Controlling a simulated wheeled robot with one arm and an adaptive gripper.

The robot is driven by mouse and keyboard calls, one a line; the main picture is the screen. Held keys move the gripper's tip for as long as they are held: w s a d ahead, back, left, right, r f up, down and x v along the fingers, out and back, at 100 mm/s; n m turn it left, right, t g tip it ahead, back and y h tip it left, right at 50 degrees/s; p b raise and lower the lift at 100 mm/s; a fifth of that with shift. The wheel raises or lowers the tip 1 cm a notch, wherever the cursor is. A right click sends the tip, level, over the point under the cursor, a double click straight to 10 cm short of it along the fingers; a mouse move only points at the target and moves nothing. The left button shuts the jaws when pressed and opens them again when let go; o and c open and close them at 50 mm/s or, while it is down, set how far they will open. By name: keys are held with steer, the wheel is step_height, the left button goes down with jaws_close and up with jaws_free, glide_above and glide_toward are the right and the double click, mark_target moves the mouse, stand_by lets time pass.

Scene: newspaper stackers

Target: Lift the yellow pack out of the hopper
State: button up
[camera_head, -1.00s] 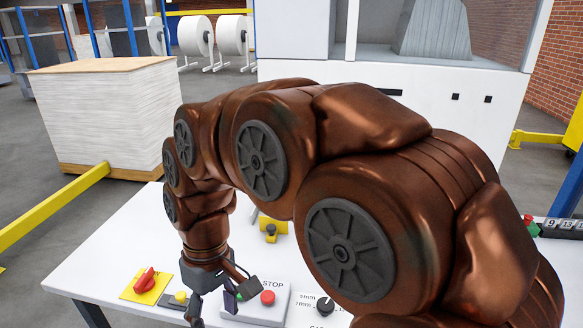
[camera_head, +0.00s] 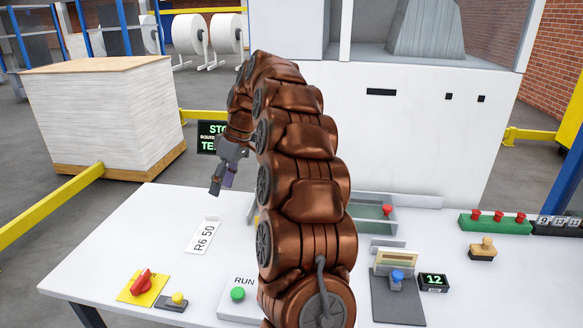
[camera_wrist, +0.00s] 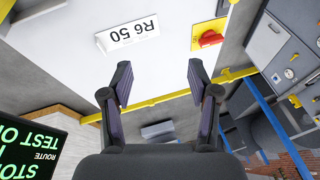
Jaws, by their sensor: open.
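I cannot make out a yellow pack in either view, and nothing is clearly recognisable as its hopper. My arm hides part of the table. A small grey open-topped tray (camera_head: 415,201) stands at the table's back edge, partly behind my arm. A yellow sliver shows beside my arm, too hidden to name. My gripper (camera_head: 217,186) is raised over the back left of the white table (camera_head: 130,235), near a dark route sign (camera_head: 207,138). In the wrist view its two fingers (camera_wrist: 159,75) are spread apart with nothing between them.
An "R6 50" plate (camera_head: 203,236) stands on the table, with a red rotary switch (camera_head: 143,283) and a green RUN button (camera_head: 237,294) towards the front. A grey fixture with a blue knob (camera_head: 397,276) is at right. A white machine (camera_head: 415,130) stands behind; a paper stack (camera_head: 105,115) is at left.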

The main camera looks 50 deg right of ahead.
steer(key=d+f, duration=0.1)
steer(key=d, duration=0.7)
steer(key=d+f+n+t+h, duration=0.1)
steer(key=d+f, duration=0.1)
steer(key=d, duration=0.6)
steer(key=d+f+t, duration=0.1)
steer(key=d+f, duration=0.1)
steer(key=d, duration=0.6)
steer(key=shift+s+d+f+n, duration=0.1)
steer(key=shift+s+d+n, duration=0.15)
steer(key=shift+n, duration=0.15)
steer(key=shift+d+f, duration=0.1)
steer(key=shift+f, duration=0.2)
steer(key=shift+x, duration=1.25)
steer(key=shift+p+x, duration=0.7)
steer(key=shift+x, duration=1.7)
steer(key=shift+w+d, duration=0.1)
steer(key=shift+c, duration=0.4)
jaws_close()
